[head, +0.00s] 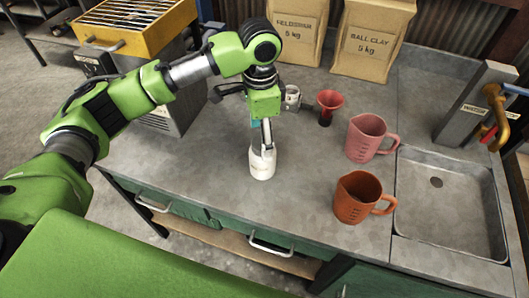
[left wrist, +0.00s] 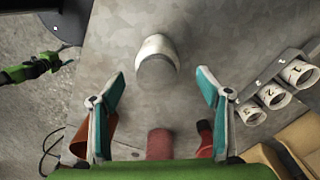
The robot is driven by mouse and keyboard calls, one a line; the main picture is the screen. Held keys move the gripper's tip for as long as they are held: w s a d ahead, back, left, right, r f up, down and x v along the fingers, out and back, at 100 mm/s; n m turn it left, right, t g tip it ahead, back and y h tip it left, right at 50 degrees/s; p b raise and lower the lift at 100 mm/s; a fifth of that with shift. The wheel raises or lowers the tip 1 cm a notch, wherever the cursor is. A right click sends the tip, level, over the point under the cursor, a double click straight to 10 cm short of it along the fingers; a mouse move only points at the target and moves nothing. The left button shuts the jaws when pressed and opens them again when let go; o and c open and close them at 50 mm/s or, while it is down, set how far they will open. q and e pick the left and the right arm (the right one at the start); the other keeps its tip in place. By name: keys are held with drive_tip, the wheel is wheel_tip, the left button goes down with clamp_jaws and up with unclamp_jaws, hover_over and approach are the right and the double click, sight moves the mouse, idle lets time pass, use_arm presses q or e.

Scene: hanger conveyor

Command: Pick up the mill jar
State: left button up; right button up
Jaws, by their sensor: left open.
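The mill jar, a white jar with a grey end, stands on the grey worktop in the head view (head: 262,165). It also shows in the left wrist view (left wrist: 156,62), centred just ahead of the spread fingertips. My left gripper (head: 261,128) hangs over the jar, pointing down. In the left wrist view its teal fingers (left wrist: 160,74) are wide apart with nothing between them. Part of the jar's top is hidden by the gripper in the head view. A small green arm at the left of the left wrist view appears to be my right arm; its jaws are too small to read.
A red funnel (head: 329,103), pink jug (head: 368,138) and orange jug (head: 358,199) stand right of the jar. A sink (head: 444,203) is farther right. Numbered white cups (left wrist: 273,96) and two clay bags (head: 373,40) are behind. The front worktop is clear.

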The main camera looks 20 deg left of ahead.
sight(262, 162)
use_arm(q)
drive_tip(key=f, duration=0.5)
drive_tip(key=shift+s+f+p, duration=0.2)
drive_tip(key=shift+f+p, duration=0.05)
drive_tip(key=shift+p, duration=0.05)
drive_tip(key=shift+f, duration=0.55)
drive_tip(key=f, duration=0.1)
drive_tip(key=f+p, duration=0.1)
drive_tip(key=f, duration=0.1)
drive_tip(key=shift+d+f+p, duration=0.2)
drive_tip(key=shift+f+p, duration=0.1)
drive_tip(key=shift+f, duration=0.5)
drive_tip(key=c, duration=1.8)
drive_tip(key=shift+w+r, duration=0.1)
drive_tip(key=shift+w, duration=0.05)
drive_tip(key=shift+c, duration=0.4)
use_arm(e)
drive_tip(key=shift+s+r, duration=1.05)
drive_tip(key=shift+r, duration=0.1)
use_arm(q)
drive_tip(key=shift+r, duration=0.1)
